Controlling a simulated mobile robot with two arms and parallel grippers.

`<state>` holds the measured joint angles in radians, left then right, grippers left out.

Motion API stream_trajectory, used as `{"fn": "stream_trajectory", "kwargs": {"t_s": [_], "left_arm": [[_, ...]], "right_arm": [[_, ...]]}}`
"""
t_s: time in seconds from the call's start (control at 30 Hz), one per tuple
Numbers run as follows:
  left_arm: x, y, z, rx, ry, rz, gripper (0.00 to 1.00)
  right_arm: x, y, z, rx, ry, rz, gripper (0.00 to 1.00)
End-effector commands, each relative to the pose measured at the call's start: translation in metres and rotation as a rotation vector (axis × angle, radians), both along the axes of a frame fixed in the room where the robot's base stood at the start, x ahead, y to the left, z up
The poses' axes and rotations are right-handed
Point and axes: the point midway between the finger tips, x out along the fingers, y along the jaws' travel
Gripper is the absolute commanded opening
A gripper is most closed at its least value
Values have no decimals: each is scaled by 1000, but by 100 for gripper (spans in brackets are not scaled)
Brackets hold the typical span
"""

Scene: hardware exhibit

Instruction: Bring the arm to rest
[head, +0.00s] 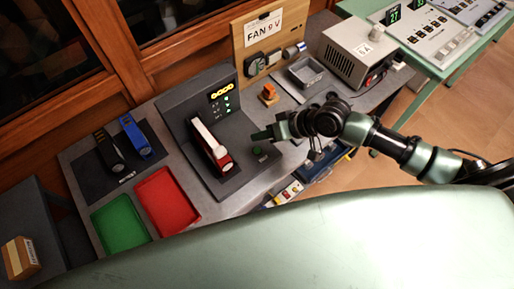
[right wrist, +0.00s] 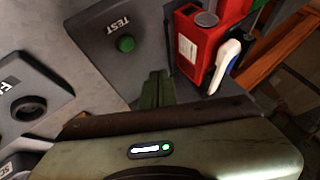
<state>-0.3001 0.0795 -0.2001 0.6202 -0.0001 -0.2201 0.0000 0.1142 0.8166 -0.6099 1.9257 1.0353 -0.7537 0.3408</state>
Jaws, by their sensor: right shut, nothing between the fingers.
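My right arm (head: 385,143) reaches in from the right over the bench. My right gripper (head: 262,134) is shut and empty, with its green fingers close together. It is beside the dark test stand, close to the green button (head: 257,151); in the head view I cannot tell the gap. In the right wrist view the shut fingers (right wrist: 157,88) are near the panel marked TEST, apart in the picture from its green button (right wrist: 126,44). A red device with a white part (head: 212,148) sits in the stand and also shows in the right wrist view (right wrist: 194,42). My left gripper is out of view.
A green tray (head: 120,222) and a red tray (head: 166,200) lie at left, near black and blue tools (head: 135,136) on a dark mat. The FAN 9 V board (head: 262,52), a metal tray (head: 305,71) and a power box (head: 352,50) stand behind.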

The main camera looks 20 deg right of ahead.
Motion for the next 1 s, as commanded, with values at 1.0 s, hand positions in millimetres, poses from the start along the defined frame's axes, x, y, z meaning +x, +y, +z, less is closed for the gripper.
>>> {"fn": "stream_trajectory", "kwargs": {"t_s": [1.0], "left_arm": [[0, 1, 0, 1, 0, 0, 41]], "right_arm": [[-111, 11, -2, -373, -33, 51, 0]]}}
